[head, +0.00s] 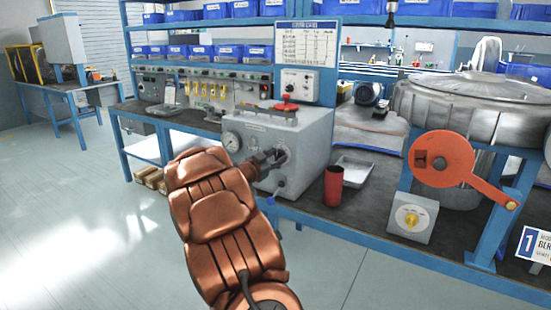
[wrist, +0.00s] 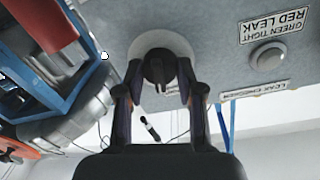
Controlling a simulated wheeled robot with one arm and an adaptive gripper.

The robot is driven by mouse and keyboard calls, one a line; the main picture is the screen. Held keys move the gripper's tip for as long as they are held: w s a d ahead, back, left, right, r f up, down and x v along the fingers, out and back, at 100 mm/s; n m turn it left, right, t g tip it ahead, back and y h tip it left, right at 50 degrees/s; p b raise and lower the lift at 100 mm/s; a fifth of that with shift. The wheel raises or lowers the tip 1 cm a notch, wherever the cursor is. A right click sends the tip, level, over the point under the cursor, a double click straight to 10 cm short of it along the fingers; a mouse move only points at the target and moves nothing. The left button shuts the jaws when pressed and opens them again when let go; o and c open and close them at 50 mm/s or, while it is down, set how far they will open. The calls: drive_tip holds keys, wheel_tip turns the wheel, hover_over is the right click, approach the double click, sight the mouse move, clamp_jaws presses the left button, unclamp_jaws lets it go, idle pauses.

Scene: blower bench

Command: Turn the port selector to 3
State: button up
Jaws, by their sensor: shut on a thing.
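The port selector is a dark knob (wrist: 157,68) on a pale round plate on the front of a grey box (head: 300,135). In the wrist view my gripper (wrist: 160,82) has a finger on each side of the knob and is shut on it. In the head view my gripper (head: 268,160) reaches the right part of the box front, and my arm comes up from below. The knob is mostly hidden there by the gripper. I cannot read any port numbers or which way the knob points.
A red cup (head: 333,186) and a metal tray (head: 354,172) stand to the right. A large metal vessel (head: 455,100) stands farther right.

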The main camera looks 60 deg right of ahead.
drive_tip(key=shift+f+m+b, duration=0.1)
drive_tip(key=shift+m+b, duration=0.65)
drive_tip(key=shift+m, duration=0.45)
drive_tip(key=shift+f+m+b, duration=0.1)
drive_tip(key=shift+m+b, duration=0.95)
drive_tip(key=shift+m, duration=0.15)
drive_tip(key=shift+m+t+b, duration=0.3)
drive_tip(key=shift+m+b, duration=0.25)
drive_tip(key=shift+m, duration=0.25)
drive_tip(key=shift+r, duration=0.2)
drive_tip(key=o, duration=1.2)
drive_tip(key=shift+c, duration=0.2)
drive_tip(key=shift+a, duration=0.1)
drive_tip(key=a, duration=1.1)
drive_tip(key=shift+a+r, duration=0.35)
drive_tip(key=shift+a, duration=0.05)
